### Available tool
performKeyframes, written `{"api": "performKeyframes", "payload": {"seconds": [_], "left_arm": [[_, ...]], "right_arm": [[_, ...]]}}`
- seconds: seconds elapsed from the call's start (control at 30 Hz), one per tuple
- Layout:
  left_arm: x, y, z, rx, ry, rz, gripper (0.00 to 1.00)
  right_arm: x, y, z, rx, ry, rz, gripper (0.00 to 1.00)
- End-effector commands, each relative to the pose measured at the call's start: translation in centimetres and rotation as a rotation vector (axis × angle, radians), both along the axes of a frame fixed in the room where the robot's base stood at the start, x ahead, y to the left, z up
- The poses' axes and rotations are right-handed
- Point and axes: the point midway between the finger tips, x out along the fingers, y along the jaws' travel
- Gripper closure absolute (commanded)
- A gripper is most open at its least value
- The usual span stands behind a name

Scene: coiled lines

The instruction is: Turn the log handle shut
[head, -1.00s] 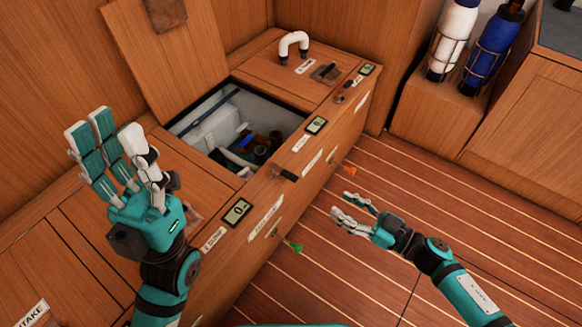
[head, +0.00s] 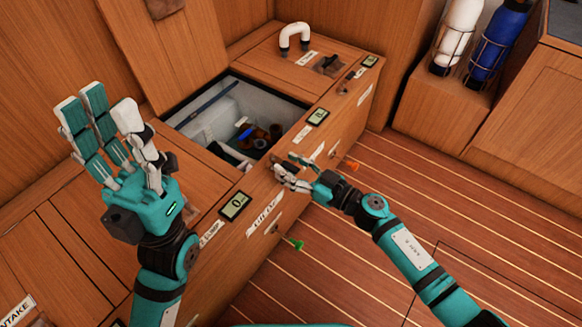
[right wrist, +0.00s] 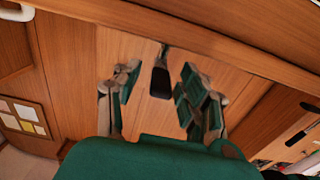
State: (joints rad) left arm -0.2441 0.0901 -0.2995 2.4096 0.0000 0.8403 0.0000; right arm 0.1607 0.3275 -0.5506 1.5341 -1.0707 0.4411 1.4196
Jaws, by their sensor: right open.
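A dark handle (right wrist: 160,82) shows in the right wrist view, between the spread fingers of my right gripper (right wrist: 161,70); a gap shows on each side of it. I take it to be the log handle; I cannot read its label. In the head view my right gripper (head: 286,174) is at the front edge of the wooden counter and hides this handle. The right gripper is open and empty. My left gripper (head: 98,110) is raised above the left part of the counter, fingers spread open, holding nothing visible.
An open bin (head: 270,98) with dark fittings inside lies behind my right gripper, its lid (head: 165,55) raised. Green (head: 296,244) and orange (head: 350,165) tags stick out from the counter front.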

Motion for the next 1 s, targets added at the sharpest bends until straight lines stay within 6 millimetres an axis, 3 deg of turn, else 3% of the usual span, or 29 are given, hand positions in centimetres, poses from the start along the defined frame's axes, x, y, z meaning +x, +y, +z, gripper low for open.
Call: {"api": "performKeyframes", "payload": {"seconds": [0.2, 0.53, 1.0], "left_arm": [[-0.05, -0.01, 0.11, 0.000, -0.003, 0.000, 0.67], [-0.06, -0.01, 0.07, -0.001, -0.002, -0.001, 0.67], [-0.05, -0.01, 0.04, -0.002, 0.003, -0.002, 0.67]], "right_arm": [[0.01, 0.01, 0.00, 0.000, 0.000, 0.000, 0.58], [-0.02, -0.02, -0.02, 0.000, 0.000, 0.000, 1.00], [0.01, -0.39, -0.01, -0.001, 0.000, 0.005, 1.00]]}}
